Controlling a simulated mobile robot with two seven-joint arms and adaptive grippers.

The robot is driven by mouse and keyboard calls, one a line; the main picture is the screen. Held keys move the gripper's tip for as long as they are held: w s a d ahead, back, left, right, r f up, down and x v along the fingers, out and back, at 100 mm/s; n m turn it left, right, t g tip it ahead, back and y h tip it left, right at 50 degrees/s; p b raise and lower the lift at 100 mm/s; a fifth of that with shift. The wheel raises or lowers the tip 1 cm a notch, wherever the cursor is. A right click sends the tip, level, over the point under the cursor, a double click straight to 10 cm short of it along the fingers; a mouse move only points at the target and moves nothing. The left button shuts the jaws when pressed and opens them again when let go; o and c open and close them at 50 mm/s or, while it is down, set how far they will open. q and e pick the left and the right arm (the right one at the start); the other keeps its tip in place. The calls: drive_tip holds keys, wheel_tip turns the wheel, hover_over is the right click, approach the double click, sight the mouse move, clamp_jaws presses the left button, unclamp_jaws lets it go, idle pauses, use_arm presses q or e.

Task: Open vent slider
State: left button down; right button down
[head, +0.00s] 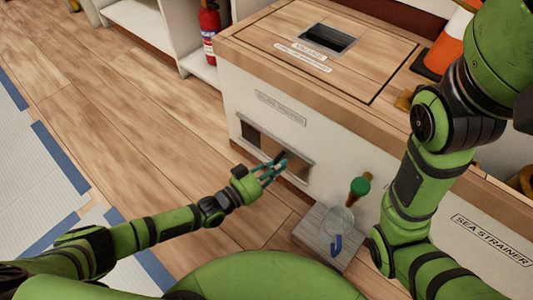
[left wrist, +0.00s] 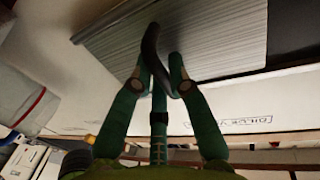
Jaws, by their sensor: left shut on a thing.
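The vent slider (head: 298,170) is a grey panel in a metal frame low on the white front of the wood-topped cabinet. It covers the right part of the frame, and a dark opening (head: 250,133) shows at the left. My left gripper (head: 272,168) is at the slider, its teal fingers shut on the dark handle (head: 280,156). In the left wrist view the curved black handle (left wrist: 150,45) stands between the fingertips, in front of the ribbed grey slider (left wrist: 215,35). The dark gap lies beside the panel there. My right gripper is outside the view.
A fire extinguisher (head: 209,32) and an orange cone (head: 450,40) stand farther back. Wooden floor left of the cabinet is clear.

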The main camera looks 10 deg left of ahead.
use_arm(q)
drive_tip(key=c, duration=1.4)
unclamp_jaws()
drive_tip(key=shift+c, duration=0.2)
drive_tip(key=v, duration=1.2)
